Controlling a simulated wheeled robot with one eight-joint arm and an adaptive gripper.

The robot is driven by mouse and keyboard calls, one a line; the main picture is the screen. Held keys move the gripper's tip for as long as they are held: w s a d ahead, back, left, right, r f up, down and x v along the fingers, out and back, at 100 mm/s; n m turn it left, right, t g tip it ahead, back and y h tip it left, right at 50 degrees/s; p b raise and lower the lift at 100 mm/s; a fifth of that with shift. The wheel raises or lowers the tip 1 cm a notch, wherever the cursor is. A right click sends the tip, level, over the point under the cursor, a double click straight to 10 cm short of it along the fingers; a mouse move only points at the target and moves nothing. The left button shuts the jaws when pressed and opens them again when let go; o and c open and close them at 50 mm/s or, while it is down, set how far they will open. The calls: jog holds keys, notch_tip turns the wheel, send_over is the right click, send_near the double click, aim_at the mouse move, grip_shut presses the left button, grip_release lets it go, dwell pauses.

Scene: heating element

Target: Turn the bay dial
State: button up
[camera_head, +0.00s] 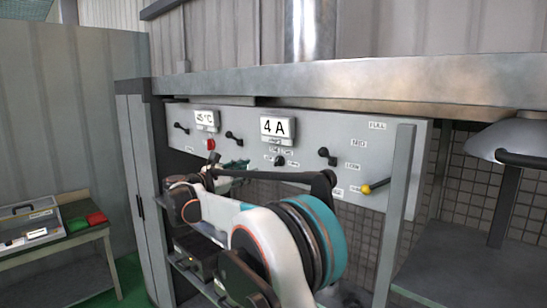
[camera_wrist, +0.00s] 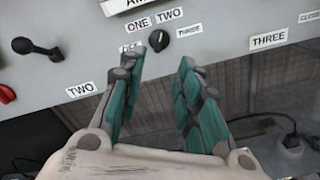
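A small round black dial (camera_wrist: 159,40) sits on the grey control panel in the wrist view, with labels reading ONE, TWO and THREE around it and a partly hidden label at its left. A light mark shows on its face; I cannot tell exactly which label it points to. The dial (camera_head: 279,161) also shows in the head view, below the 4 A display. My gripper (camera_wrist: 162,63) is open, with its two teal fingers apart and nothing between them. Its fingertips lie just below the dial in the picture. In the head view my gripper (camera_head: 232,167) is partly hidden by my arm.
The panel (camera_head: 346,140) also bears a 4 A display (camera_head: 278,127), a temperature display (camera_head: 205,117), a red knob (camera_head: 210,144), several black levers and a yellow-tipped lever (camera_head: 370,188). A metal post (camera_head: 397,205) stands at the right. A metal hood (camera_head: 515,137) is further right.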

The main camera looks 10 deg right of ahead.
aim_at(276, 161)
jog(key=p+x, duration=0.3)
jog(key=x, duration=1)
jog(key=shift+w+d, duration=0.25)
jog(key=shift+w, duration=0.05)
grip_shut()
